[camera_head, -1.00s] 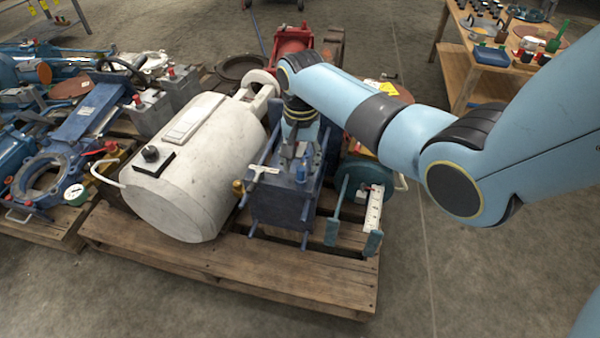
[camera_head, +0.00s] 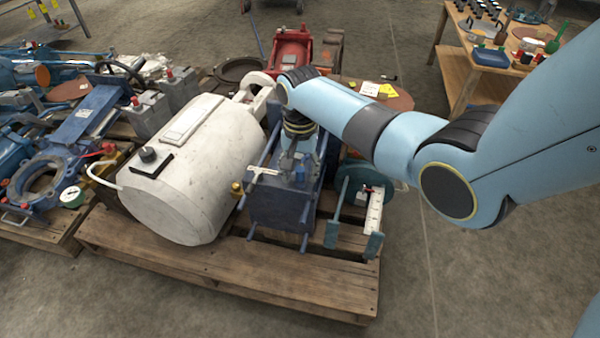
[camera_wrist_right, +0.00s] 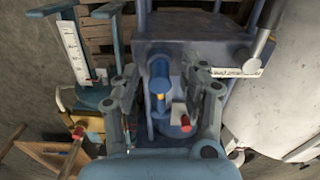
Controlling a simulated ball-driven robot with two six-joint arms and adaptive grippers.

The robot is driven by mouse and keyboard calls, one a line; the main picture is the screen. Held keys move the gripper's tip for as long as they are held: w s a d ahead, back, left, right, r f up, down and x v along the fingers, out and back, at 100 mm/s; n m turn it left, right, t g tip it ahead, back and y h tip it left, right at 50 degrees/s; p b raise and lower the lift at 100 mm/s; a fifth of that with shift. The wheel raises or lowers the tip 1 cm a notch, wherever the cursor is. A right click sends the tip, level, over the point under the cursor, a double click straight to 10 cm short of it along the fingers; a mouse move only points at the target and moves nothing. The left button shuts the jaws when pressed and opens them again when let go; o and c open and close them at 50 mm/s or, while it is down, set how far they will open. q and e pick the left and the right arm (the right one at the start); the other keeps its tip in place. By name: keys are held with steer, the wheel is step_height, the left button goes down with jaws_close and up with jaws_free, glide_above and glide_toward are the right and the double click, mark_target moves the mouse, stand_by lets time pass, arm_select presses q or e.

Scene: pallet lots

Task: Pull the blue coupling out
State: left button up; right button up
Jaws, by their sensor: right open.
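The blue coupling (camera_wrist_right: 160,86) is a short upright blue cylinder with a small yellow mark, on the dark blue machine block (camera_head: 283,205). In the head view the coupling (camera_head: 300,173) shows just in front of my gripper. My right gripper (camera_head: 294,160) reaches down over the block from above. In the right wrist view its two fingers (camera_wrist_right: 164,84) stand open on either side of the coupling, with gaps between. Whether a fingertip touches it I cannot tell. My left gripper is not in view.
A large white tank (camera_head: 185,170) lies close to the left of the block. A teal frame with a white gauge strip (camera_head: 374,212) stands to the right. All rest on a wooden pallet (camera_head: 230,270). Floor in front is clear.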

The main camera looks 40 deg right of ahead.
mark_target(300, 168)
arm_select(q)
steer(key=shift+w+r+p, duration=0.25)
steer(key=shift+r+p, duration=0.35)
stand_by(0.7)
arm_select(e)
steer(key=shift+c, duration=0.4)
jaws_close()
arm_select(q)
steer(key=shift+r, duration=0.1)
arm_select(e)
steer(key=shift+r, duration=0.15)
arm_select(q)
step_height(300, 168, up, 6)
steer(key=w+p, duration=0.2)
steer(key=p, duration=0.3)
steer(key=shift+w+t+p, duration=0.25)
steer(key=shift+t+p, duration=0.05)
steer(key=shift+p, duration=0.05)
arm_select(e)
steer(key=shift+r, duration=2.9)
